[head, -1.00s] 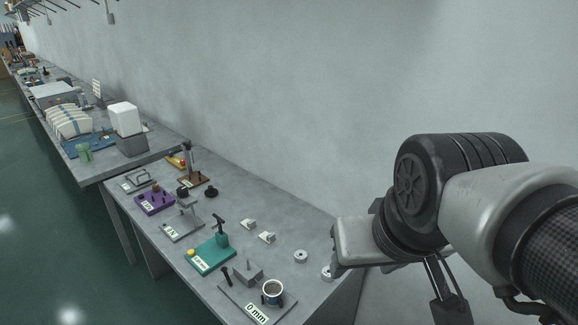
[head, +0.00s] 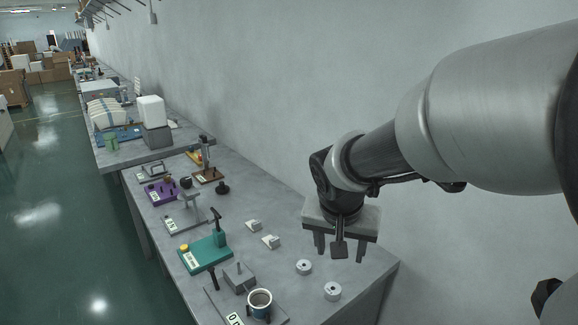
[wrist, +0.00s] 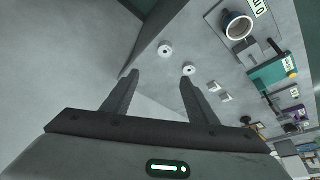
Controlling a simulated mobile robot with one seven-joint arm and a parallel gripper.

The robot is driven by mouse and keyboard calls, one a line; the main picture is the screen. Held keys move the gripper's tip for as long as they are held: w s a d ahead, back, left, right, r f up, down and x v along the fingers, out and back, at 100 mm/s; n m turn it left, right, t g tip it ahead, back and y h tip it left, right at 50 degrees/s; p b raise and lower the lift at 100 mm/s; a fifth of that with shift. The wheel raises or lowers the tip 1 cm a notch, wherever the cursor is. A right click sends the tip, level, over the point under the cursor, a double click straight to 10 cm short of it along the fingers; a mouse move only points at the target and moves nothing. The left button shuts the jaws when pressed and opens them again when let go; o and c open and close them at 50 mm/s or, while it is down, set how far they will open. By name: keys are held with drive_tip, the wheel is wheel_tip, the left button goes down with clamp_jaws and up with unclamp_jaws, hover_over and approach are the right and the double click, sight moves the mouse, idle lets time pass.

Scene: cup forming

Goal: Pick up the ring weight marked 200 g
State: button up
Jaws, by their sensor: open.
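Two grey ring weights lie on the bench, one (head: 304,267) nearer the small white blocks and one (head: 333,291) nearer the bench's end. Each has a dark centre hole. I cannot read a mark on either, so I cannot tell which is 200 g. In the wrist view the first (wrist: 189,69) shows just beyond the right fingertip and the other (wrist: 165,49) farther up, between the lines of the fingers. My gripper (head: 340,254) points down above the bench's right end, open and empty. Its spread fingers (wrist: 159,77) are apart from both rings.
Two small white blocks (head: 253,225) (head: 270,241) lie left of the rings. A cup (head: 260,299) stands on a plate in front. A green fixture (head: 205,253) and a purple fixture (head: 160,190) stand farther left. A wall runs behind the bench.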

drive_tip(key=b, duration=0.1)
approach(333, 288)
drive_tip(key=shift+w+f+m+b, duration=0.15)
drive_tip(key=shift+w+f+b, duration=0.1)
drive_tip(key=shift+f+b, duration=0.3)
drive_tip(key=shift+w+f+m+b, duration=0.15)
drive_tip(key=shift+w+f+b, duration=0.1)
drive_tip(key=shift+f+b, duration=0.3)
drive_tip(key=shift+s+b+x, duration=0.2)
drive_tip(key=shift+b+x, duration=0.1)
drive_tip(key=shift+x, duration=1.15)
drive_tip(key=shift+s+b+x, duration=0.15)
drive_tip(key=shift+b+x, duration=0.15)
drive_tip(key=shift+x, duration=1.15)
drive_tip(key=shift+d+f, duration=0.1)
drive_tip(key=c, duration=1.3)
